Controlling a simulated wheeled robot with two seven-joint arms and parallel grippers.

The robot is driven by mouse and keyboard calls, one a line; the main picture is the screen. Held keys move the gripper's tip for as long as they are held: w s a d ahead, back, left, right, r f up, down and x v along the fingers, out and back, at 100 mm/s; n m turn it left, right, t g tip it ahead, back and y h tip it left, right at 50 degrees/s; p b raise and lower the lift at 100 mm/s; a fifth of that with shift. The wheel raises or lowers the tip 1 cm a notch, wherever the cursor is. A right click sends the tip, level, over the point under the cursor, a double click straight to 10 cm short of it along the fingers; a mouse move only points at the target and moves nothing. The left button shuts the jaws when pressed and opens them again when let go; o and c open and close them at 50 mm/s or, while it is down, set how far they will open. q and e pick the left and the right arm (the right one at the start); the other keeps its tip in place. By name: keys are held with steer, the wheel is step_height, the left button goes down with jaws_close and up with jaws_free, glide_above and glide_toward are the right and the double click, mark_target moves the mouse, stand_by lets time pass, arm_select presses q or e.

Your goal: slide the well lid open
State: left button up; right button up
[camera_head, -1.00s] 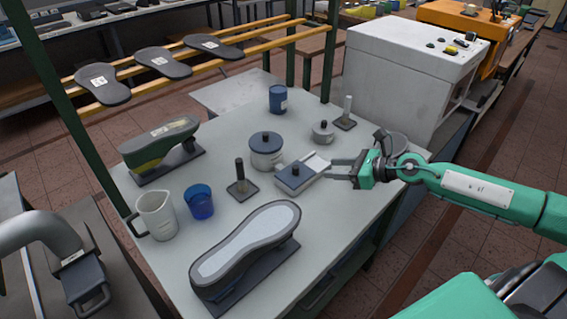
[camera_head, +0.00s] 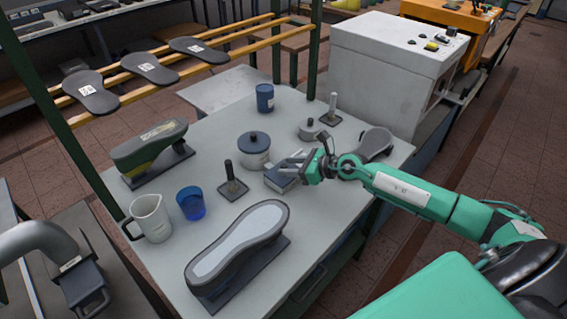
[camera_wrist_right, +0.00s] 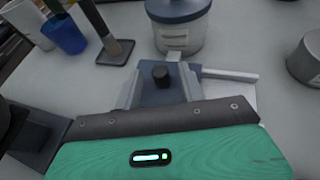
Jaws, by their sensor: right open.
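The well (camera_head: 283,184) is a small pale box with a blue-grey lid near the middle of the table. In the right wrist view the lid (camera_wrist_right: 158,96) shows its short black knob (camera_wrist_right: 161,76). My right gripper (camera_head: 289,164) is open over the well, coming from the right and hiding much of the lid. In the right wrist view my right gripper (camera_wrist_right: 158,72) has its pale fingers at either side of the knob. I cannot tell whether they touch it. My left gripper is not in view.
A lidded grey pot (camera_head: 254,155) stands just behind the well. A brush on a plate (camera_head: 232,188), a blue cup (camera_head: 191,204), a jug (camera_head: 149,220) and a shoe last (camera_head: 240,245) stand left and in front. A small pot (camera_head: 311,130) is behind my arm.

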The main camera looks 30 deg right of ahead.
steer(key=shift+x, duration=1.35)
jaws_close()
